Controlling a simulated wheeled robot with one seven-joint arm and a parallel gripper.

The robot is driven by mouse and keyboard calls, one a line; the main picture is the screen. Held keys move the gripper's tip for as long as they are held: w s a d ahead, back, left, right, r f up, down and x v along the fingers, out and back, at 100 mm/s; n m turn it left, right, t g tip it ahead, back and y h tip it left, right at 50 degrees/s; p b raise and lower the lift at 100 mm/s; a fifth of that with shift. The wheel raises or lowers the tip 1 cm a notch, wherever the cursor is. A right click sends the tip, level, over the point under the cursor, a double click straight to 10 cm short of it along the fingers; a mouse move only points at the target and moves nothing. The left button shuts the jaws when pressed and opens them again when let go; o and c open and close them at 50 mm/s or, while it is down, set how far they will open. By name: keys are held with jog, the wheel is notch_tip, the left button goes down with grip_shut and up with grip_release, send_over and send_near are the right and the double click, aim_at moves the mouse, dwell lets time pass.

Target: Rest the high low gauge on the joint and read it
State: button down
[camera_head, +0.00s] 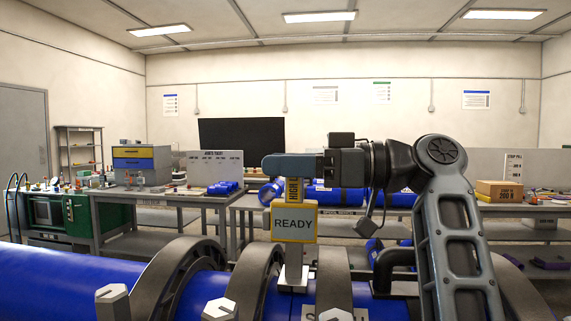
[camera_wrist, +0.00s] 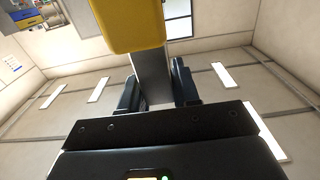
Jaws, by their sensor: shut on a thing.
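The high low gauge (camera_head: 294,223) is upright, with a yellow-framed display that reads "READY" and a yellow label marked "HIGH" above it. Its grey foot (camera_head: 291,284) is at the top of the blue pipe (camera_head: 275,306), between two dark clamp rings; I cannot tell whether it touches. My gripper (camera_head: 293,166) is shut on the gauge's upper part. In the wrist view the gauge's grey stem (camera_wrist: 152,75) is between the two dark fingers (camera_wrist: 157,88), and its yellow housing (camera_wrist: 128,22) shows above.
Dark clamp rings (camera_head: 178,275) with large hex nuts (camera_head: 113,301) stand around the pipe on both sides of the gauge. Workbenches (camera_head: 190,197) stand behind, with a blue and yellow drawer box (camera_head: 141,165) and a cardboard box (camera_head: 499,191).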

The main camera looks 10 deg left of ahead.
jog(key=shift+f+b, duration=0.5)
jog(key=shift+f, duration=0.2)
dwell(2.5)
jog(key=shift+r, duration=0.1)
dwell(0.9)
